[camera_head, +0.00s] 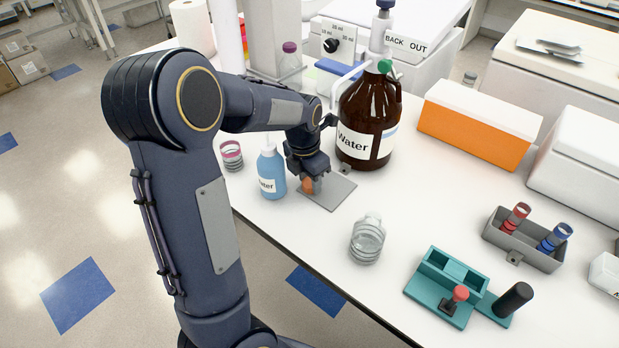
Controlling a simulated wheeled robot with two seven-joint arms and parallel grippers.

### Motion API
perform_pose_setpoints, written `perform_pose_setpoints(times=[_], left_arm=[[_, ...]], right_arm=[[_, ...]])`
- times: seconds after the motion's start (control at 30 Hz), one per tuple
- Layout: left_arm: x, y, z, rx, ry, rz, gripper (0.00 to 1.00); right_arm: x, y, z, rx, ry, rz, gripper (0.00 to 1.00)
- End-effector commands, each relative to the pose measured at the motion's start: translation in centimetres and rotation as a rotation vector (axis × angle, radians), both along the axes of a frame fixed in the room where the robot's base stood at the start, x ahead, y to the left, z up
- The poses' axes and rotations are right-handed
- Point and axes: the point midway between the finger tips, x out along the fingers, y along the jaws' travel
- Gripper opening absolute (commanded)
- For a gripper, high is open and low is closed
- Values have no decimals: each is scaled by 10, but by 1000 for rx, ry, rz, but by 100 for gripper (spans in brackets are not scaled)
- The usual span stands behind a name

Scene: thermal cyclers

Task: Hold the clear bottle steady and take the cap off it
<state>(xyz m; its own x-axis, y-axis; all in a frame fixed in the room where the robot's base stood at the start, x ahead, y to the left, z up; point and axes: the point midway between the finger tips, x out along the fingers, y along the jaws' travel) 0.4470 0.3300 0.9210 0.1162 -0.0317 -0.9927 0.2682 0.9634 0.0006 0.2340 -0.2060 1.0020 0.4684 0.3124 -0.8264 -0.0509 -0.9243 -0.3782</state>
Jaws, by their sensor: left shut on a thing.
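The clear bottle (367,243) stands upright on the white bench, near its front edge. Its neck shows no cap on it, and no gripper touches it. My left gripper (311,184) is shut on a small orange cap (308,185), behind and to the left of the bottle. The fingers point down, and the cap is at or just above a grey mat (340,192); I cannot tell whether it touches. The gripper partly hides the cap. My right gripper is not in view.
A blue-liquid wash bottle (271,174) stands just left of the left gripper. A large brown water bottle (369,113) stands behind the mat. A teal holder (424,292) and a grey rack (545,252) are at the right. The bench between the clear bottle and the rack is free.

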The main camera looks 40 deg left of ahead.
Motion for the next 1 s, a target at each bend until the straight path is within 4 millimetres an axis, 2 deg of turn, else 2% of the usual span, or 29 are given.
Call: perform_pose_setpoints(times=[0.1, 0.13, 0.3, 0.57, 0.67, 0.77, 1.0], left_arm=[[0, 0, -3, 0, 0, 0, 12], [0, 0, -3, 0, 0, 0, 38], [0, 0, -2, 0, 0, 0, 58], [0, 0, -2, 0, 0, 0, 58], [0, 0, 5, 0, -2, 0, 58], [-1, 1, 19, 1, -5, -1, 58], [-7, 2, 71, 0, -6, 0, 58]], right_arm=[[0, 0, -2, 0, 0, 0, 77], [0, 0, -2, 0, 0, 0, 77], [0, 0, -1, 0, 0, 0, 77], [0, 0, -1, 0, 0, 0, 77], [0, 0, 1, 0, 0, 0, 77], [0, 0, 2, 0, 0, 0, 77], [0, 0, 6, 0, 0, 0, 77]])
